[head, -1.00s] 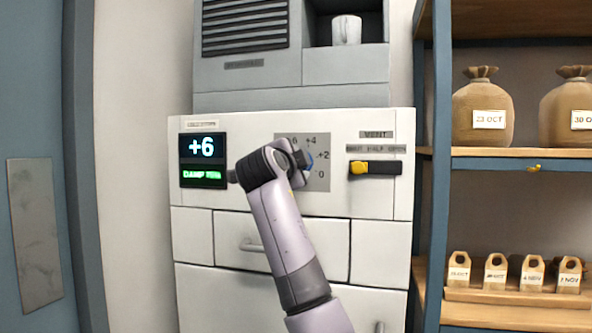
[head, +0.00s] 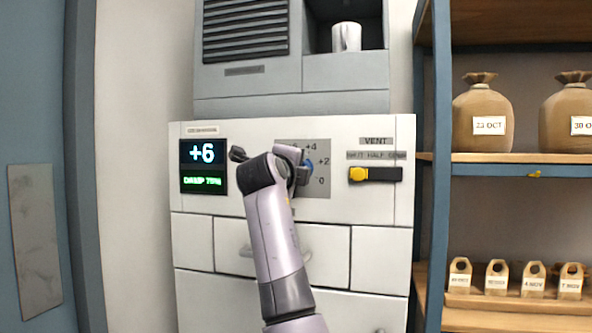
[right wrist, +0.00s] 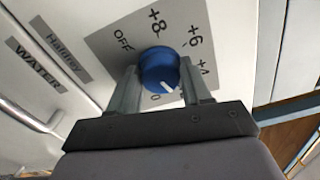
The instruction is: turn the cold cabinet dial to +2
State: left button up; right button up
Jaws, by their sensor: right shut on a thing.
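The blue dial (right wrist: 158,66) sits on a grey scale plate (right wrist: 112,45) with OFF, +8, +6, +4 and 0 legible in the right wrist view. Its white line points down and slightly right there; +2 is hidden in that view. The cabinet display (head: 203,152) reads +6. My left gripper is out of view.
A vent slider with a yellow knob (head: 358,174) is right of the dial. Drawers (head: 320,245) lie below; a white mug (head: 346,37) stands in a niche above.

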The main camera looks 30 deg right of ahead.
dwell(0.4)
jog(key=o, duration=1)
jog(key=shift+o, duration=0.2)
jog(key=shift+a, duration=0.1)
jog(key=b+v, duration=0.1)
jog(key=v, duration=0.6)
jog(key=shift+b, duration=0.35)
